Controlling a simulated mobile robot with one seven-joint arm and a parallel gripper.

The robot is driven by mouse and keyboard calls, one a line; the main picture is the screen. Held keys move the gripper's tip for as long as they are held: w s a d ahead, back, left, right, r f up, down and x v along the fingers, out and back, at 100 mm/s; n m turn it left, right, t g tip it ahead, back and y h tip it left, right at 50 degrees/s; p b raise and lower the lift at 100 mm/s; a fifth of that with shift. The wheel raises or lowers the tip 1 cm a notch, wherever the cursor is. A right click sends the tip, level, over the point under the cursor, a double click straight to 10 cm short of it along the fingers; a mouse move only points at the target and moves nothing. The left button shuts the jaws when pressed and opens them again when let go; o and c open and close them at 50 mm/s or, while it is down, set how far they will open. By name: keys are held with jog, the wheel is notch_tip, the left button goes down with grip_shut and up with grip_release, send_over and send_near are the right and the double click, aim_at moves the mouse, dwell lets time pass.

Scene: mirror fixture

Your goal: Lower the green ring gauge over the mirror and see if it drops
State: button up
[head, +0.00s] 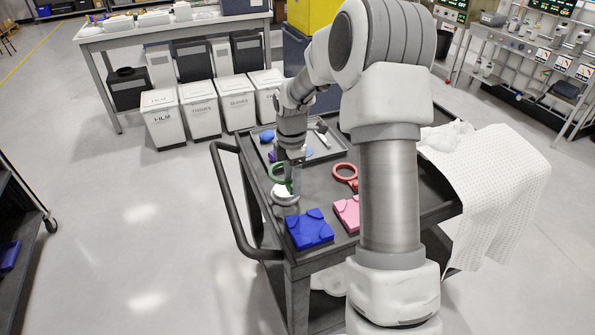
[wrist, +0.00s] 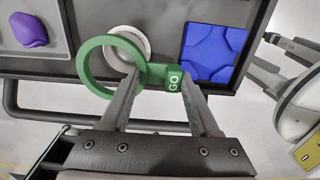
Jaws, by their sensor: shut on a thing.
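The green ring gauge (wrist: 84,66) is held by its handle, marked GO, between the two fingers of my gripper (wrist: 160,82). In the head view the green ring (head: 272,173) hangs below my gripper (head: 291,166). The round mirror piece (head: 284,199), pale with a grey rim, sits on the cart top just below the ring in that picture. In the wrist view the mirror (wrist: 128,32) shows partly through and beyond the ring, off-centre from it. The ring looks above the mirror; the gap's height is hard to tell.
A blue block (head: 309,229) and a pink block (head: 346,213) lie at the cart's near edge. A red ring gauge (head: 345,170) lies right of the mirror. A grey tray (head: 328,154) with small items is behind. A white cloth (head: 495,180) covers the right side.

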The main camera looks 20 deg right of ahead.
jog(key=shift+w+d+f, duration=0.1)
notch_tip(320, 180, down, 4)
jog(key=b, duration=0.3)
jog(key=shift+b, duration=0.35)
jog(key=shift+f, duration=0.6)
jog(key=shift+f, duration=0.25)
dwell(1.5)
jog(key=shift+r, duration=0.15)
dwell(0.5)
jog(key=shift+r+p, duration=2.05)
jog(key=shift+r, duration=0.35)
